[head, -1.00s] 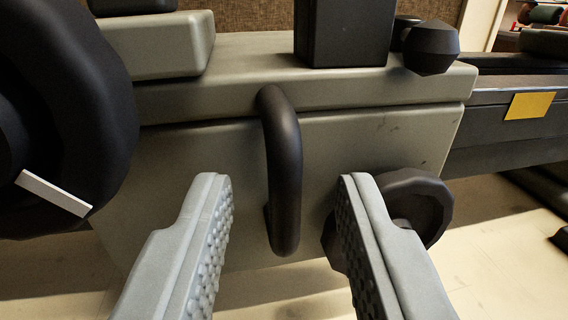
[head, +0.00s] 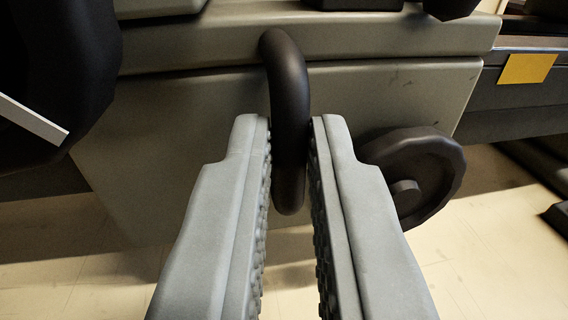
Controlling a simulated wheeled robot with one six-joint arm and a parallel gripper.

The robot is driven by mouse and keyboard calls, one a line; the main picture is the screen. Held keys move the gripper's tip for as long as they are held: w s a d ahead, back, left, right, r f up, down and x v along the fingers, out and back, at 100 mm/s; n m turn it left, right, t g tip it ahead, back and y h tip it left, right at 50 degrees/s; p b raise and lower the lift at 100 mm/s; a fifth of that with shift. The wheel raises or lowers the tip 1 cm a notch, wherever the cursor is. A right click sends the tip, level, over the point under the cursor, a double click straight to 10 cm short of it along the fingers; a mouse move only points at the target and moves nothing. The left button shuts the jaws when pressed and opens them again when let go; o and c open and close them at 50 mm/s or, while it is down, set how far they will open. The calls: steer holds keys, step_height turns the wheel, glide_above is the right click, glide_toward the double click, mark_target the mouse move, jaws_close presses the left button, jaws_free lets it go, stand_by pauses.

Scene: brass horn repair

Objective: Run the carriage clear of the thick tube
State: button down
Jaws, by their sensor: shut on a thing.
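The carriage (head: 170,140) is a grey-green block with a flat front apron, in the middle of the head view. A dark, curved vertical handle (head: 285,80) stands out from its front. My gripper (head: 290,125) is shut on the handle's lower part, one finger on each side. The fingers have knobbly inner pads. The handle's lower end shows between the fingers. I cannot make out the thick tube in this view.
A round dark handwheel (head: 415,175) sits right of my gripper. A large dark wheel-like part (head: 60,60) with a white stripe fills the left edge. A dark rail (head: 530,100) with a yellow label (head: 527,68) runs right of the carriage. Pale floor shows below.

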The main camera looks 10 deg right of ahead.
steer(key=d, duration=1.2)
steer(key=c, duration=1.5)
jaws_free()
steer(key=shift+a, duration=0.1)
steer(key=s+a, duration=0.1)
steer(key=s, duration=0.4)
steer(key=s+a, duration=0.1)
steer(key=s, duration=0.5)
steer(key=s+a, duration=0.1)
steer(key=s, duration=0.5)
steer(key=shift+a, duration=0.2)
steer(key=shift+s+r, duration=0.1)
